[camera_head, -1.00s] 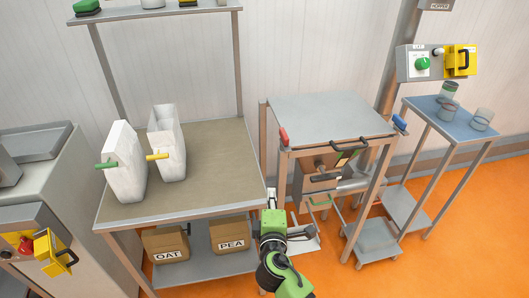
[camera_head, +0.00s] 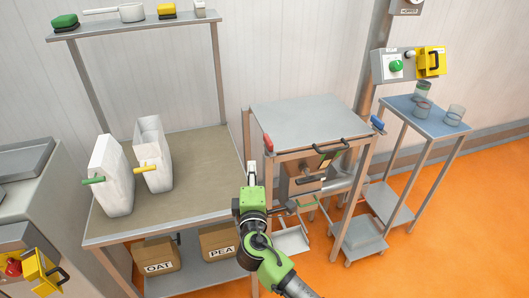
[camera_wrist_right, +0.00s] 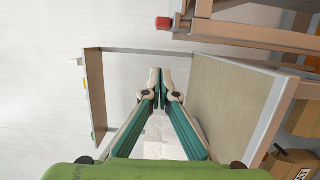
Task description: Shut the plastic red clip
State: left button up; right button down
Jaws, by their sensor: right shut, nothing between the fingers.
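The red clip (camera_head: 268,142) sits at the left front corner of the grey-topped metal stand, right of the workbench. It also shows in the right wrist view (camera_wrist_right: 164,23), at the top. My right gripper (camera_head: 252,165) is shut and empty. It is raised near the right edge of the workbench, to the left of the red clip and apart from it. In the right wrist view its fingertips (camera_wrist_right: 160,75) meet, below the red clip in the picture. A blue clip (camera_head: 378,123) sits at the stand's right front corner. My left gripper is not in view.
The workbench (camera_head: 200,195) holds two white bags (camera_head: 112,170), with a green and a yellow clip. The metal stand's top (camera_head: 300,118) is bare. A blue-topped table (camera_head: 425,118) with glass jars stands at the right. Boxes lie on the shelf under the workbench.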

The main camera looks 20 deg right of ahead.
aim_at(269, 145)
jog(key=w+d+p, duration=0.2)
jog(key=w+d, duration=0.3)
jog(key=shift+w+d+p, duration=0.15)
jog(key=shift+w+p, duration=0.2)
jog(key=shift+w, duration=0.05)
jog(key=shift+f, duration=0.1)
jog(key=shift+s+d+n+y, duration=0.1)
jog(key=shift+d+n+y, duration=0.15)
jog(key=shift+y, duration=0.25)
